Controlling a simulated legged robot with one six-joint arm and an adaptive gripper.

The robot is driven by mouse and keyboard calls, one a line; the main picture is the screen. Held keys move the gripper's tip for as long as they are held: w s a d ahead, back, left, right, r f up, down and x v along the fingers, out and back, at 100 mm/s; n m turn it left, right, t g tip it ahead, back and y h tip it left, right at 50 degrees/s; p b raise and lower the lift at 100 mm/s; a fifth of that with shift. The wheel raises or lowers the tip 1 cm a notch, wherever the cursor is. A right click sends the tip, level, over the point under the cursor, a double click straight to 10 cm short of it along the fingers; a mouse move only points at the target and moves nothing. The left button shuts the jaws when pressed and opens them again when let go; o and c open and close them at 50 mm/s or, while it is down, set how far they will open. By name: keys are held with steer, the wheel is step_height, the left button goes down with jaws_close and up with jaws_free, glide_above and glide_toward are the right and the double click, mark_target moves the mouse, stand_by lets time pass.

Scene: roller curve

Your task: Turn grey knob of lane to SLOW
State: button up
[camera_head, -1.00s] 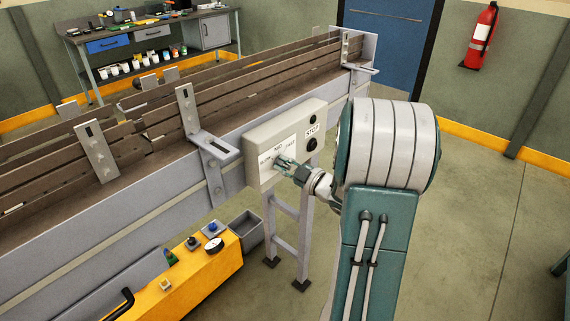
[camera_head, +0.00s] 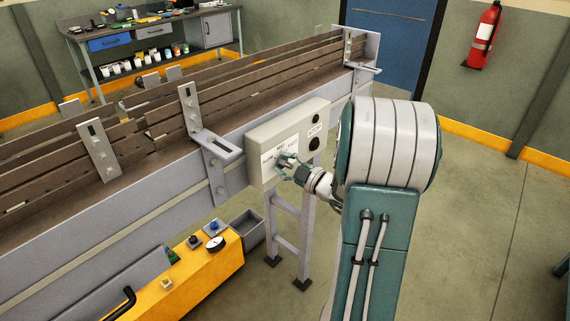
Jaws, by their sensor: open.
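A pale control box (camera_head: 272,138) is mounted on the side of the conveyor lane (camera_head: 130,180). Its face carries a white label plate with small lettering, a STOP label and dark round buttons (camera_head: 314,143). My gripper (camera_head: 284,163) is at the label plate, its fingers spread open. The grey knob sits at or behind the fingers and I cannot make out its pointer or setting. Whether the fingers touch the knob cannot be told from this view.
A grey bracket (camera_head: 215,145) sticks out left of the box. A support stand (camera_head: 290,235) is below it. A grey bin (camera_head: 246,230) stands near the stand. Open floor (camera_head: 480,220) lies to the right.

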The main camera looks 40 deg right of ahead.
steer(key=shift+s, duration=0.1)
steer(key=s+d, duration=0.2)
steer(key=s, duration=0.9)
steer(key=shift+s, duration=0.35)
steer(key=shift+w+d, duration=0.1)
steer(key=w+a+r+m+g+h, duration=0.5)
steer(key=w+a+r+m+h, duration=0.1)
steer(key=a+r+m+h, duration=0.15)
steer(key=s+a+f+m+g+y, duration=0.1)
steer(key=s+a+m+g+y, duration=0.3)
steer(key=s+a, duration=1.2)
steer(key=a+g, duration=0.3)
steer(key=a, duration=0.1)
steer(key=shift+f, duration=0.15)
